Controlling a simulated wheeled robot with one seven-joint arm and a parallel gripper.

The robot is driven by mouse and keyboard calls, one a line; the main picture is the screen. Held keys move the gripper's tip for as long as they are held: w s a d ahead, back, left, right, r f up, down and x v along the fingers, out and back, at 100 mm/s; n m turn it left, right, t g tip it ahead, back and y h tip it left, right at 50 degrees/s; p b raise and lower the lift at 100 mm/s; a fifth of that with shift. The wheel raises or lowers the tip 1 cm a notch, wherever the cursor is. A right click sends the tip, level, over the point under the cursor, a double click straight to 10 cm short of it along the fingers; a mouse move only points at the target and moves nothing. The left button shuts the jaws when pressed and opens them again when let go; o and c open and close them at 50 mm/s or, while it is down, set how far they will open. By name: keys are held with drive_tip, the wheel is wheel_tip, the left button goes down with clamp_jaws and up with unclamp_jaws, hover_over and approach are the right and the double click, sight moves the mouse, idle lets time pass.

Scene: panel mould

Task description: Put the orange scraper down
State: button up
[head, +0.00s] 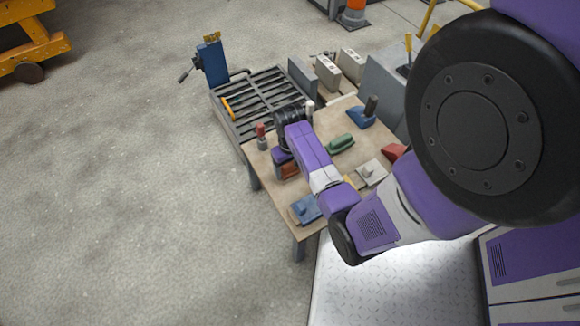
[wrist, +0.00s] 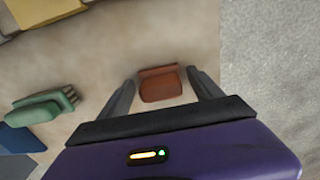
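The orange scraper (wrist: 160,86), rust-orange and blocky, lies on the brown tabletop between my two fingertips in the wrist view. A little tabletop shows between it and each finger. My gripper (wrist: 160,76) is open around it, with its fingers on either side. In the head view my gripper (head: 284,156) is low over the left part of the table, and part of the orange scraper (head: 289,171) shows just below it. The rest of the scraper is hidden by my gripper and arm.
The table (head: 276,204) also holds a green tool (head: 340,144), a blue tool (head: 361,117), a red tool (head: 394,152), a blue block (head: 304,209) and a red-topped item (head: 261,136). A slatted rack (head: 265,95) adjoins the far side.

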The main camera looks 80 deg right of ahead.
sight(290, 165)
wheel_tip(290, 165, up, 12)
drive_tip(key=p, duration=0.4)
drive_tip(key=w+a+n+t+h, duration=0.25)
drive_tip(key=a+n+t, duration=0.3)
drive_tip(key=a, duration=1.35)
drive_tip(key=s+a+r+n+t, duration=0.1)
drive_tip(key=s+a+r+t, duration=0.1)
drive_tip(key=r, duration=0.6)
drive_tip(key=s+a+r+n+t+y, duration=0.1)
drive_tip(key=s+a+r+n+t, duration=0.1)
drive_tip(key=a+r, duration=0.4)
drive_tip(key=s+a+r+n+t+y, duration=0.1)
drive_tip(key=s+a+r+t, duration=0.2)
drive_tip(key=r, duration=0.8)
drive_tip(key=shift+s+a+t, duration=0.35)
drive_tip(key=shift+a+t, duration=0.5)
drive_tip(key=shift+t, duration=0.4)
drive_tip(key=shift+n+y, duration=0.25)
